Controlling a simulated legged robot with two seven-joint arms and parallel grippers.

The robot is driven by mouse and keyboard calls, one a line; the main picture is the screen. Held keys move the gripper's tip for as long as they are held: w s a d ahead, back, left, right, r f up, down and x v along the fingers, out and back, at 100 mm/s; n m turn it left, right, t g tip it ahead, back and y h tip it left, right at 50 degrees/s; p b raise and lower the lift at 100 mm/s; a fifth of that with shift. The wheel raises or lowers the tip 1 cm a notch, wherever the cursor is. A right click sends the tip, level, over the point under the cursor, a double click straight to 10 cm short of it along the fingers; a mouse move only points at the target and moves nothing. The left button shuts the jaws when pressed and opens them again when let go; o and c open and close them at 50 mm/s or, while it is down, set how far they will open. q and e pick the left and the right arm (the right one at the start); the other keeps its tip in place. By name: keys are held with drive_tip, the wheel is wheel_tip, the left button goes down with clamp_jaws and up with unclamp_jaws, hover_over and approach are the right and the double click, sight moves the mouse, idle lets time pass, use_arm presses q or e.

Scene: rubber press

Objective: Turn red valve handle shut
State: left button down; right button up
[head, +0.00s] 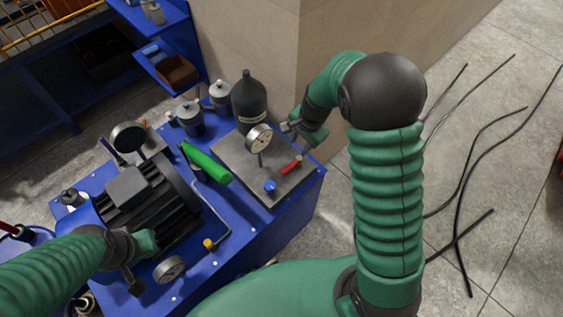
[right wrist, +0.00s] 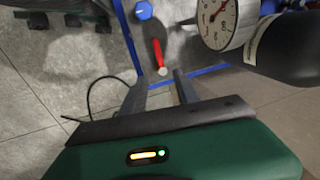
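The red valve handle (head: 291,166) lies on the grey metal plate (head: 245,166) at the right end of the blue bench. In the right wrist view the red handle (right wrist: 158,54) points toward my right gripper (right wrist: 159,82). Its two fingers are apart, one on either side of the handle's line, with nothing between them. In the head view my right gripper (head: 291,127) is over the plate's far right edge, beyond the handle and apart from it. My left gripper (head: 134,272) is at the lower left beside the black motor; its fingers are partly hidden.
A blue knob (head: 270,186), a pressure gauge (head: 260,139) and a black bottle (head: 249,103) stand around the handle. A green cylinder (head: 207,164) and the motor (head: 150,200) are further left. Black cables (head: 465,190) lie on the right floor.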

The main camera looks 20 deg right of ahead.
sight(292, 164)
drive_tip(key=w+f, duration=0.1)
drive_tip(key=f, duration=0.9)
drive_tip(key=w+f, duration=0.1)
drive_tip(key=f, duration=0.4)
drive_tip(key=shift+w+a, duration=0.3)
drive_tip(key=shift+w, duration=0.05)
clamp_jaws()
idle(0.3)
